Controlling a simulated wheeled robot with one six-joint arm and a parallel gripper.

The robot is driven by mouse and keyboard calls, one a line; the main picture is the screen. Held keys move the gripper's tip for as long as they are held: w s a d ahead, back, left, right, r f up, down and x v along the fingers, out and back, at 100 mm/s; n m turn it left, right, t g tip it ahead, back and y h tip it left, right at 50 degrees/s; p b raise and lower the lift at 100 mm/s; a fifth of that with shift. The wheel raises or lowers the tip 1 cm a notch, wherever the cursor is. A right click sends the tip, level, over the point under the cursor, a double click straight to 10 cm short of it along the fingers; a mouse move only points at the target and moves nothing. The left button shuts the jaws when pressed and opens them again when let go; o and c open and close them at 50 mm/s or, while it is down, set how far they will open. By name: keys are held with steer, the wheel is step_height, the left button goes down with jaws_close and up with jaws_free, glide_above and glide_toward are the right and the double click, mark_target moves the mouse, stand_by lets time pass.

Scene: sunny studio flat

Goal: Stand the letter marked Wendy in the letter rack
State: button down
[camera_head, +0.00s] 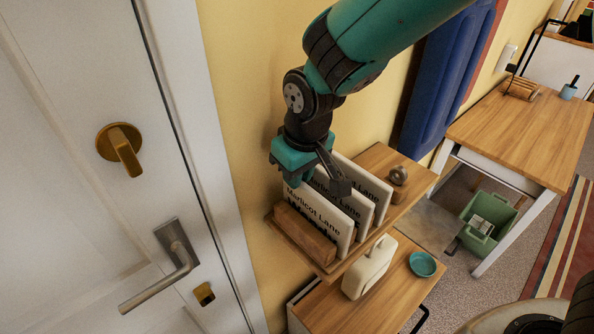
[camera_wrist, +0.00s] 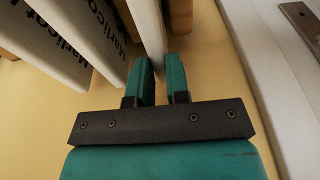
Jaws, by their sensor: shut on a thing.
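The letter rack (camera_head: 304,233) is a wooden stand on the shelf by the door, with several white letters upright in it. In the wrist view the letter (camera_wrist: 148,35) runs up from between the two teal fingers (camera_wrist: 159,80). Its lower part stands behind the front bar; whether it touches the rack's floor is hidden.
Two more letters (camera_head: 375,188) stand behind, close to my gripper. A metal knob-like object (camera_head: 398,175) sits on the shelf (camera_head: 424,178). The white door (camera_head: 70,200) with its lever handle (camera_head: 176,262) is close at left. A teal bowl (camera_head: 422,265) stands on a lower surface.

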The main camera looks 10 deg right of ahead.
steer(key=c, duration=1)
jaws_free()
steer(key=shift+r, duration=0.1)
steer(key=r+p, duration=0.4)
steer(key=r, duration=0.1)
steer(key=s+r+p, duration=0.1)
steer(key=r+p, duration=0.1)
steer(key=shift+s+d+r, duration=0.1)
steer(key=shift+d+r, duration=0.3)
steer(key=shift+f, duration=0.1)
steer(key=s+d+r+y+b, duration=0.1)
steer(key=s+d, duration=0.1)
steer(key=s, duration=0.4)
steer(key=s+d+r+g+y+b, duration=0.1)
steer(key=s+d+r+b, duration=0.1)
steer(key=s, duration=0.4)
steer(key=s+d+r+y+b, duration=0.1)
steer(key=s+d+r+b, duration=0.1)
steer(key=s+d, duration=0.2)
steer(key=shift+s+d+r+g, duration=0.15)
steer(key=shift+s+g, duration=0.25)
steer(key=shift+s, duration=0.5)
